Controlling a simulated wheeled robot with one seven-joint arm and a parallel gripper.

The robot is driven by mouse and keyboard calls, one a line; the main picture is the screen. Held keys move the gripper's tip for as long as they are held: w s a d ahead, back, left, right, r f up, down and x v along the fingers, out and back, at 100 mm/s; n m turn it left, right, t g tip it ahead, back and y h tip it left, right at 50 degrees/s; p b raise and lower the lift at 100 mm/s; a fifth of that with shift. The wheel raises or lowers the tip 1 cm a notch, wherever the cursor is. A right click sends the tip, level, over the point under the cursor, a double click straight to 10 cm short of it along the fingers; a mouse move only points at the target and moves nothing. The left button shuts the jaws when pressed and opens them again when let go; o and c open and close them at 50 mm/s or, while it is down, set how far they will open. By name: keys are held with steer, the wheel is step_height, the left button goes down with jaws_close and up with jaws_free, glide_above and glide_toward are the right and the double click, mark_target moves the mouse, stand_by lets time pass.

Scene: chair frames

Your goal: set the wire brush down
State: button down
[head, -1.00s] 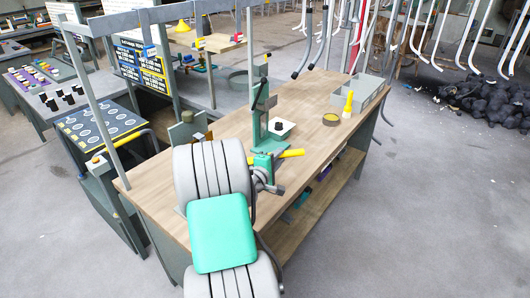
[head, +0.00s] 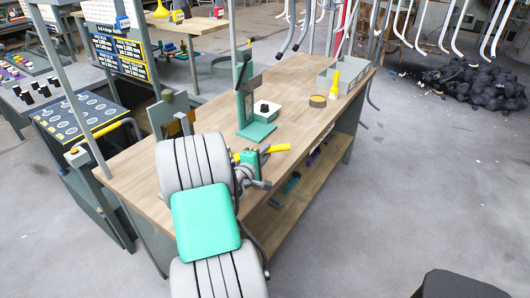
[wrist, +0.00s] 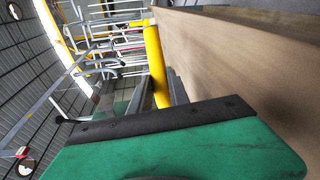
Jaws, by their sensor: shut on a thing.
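The wire brush (head: 277,148) is held in my gripper (head: 257,155), and its yellow handle sticks out to both sides of the jaws. In the wrist view the yellow handle (wrist: 155,60) runs lengthwise beyond the green gripper housing, beside a wooden surface. The brush's bristles cannot be made out. My gripper is over the front part of the wooden workbench (head: 210,118). I cannot tell how high the brush is above the top, or whether it touches it.
A tape roll (head: 317,101), a yellow bottle (head: 334,84) and a grey bin (head: 353,78) are at the right. Bench top between is bare.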

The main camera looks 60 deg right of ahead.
steer(key=shift+f+b, duration=0.55)
steer(key=shift+f, duration=0.05)
steer(key=c, duration=1.2)
jaws_free()
steer(key=shift+o, duration=0.2)
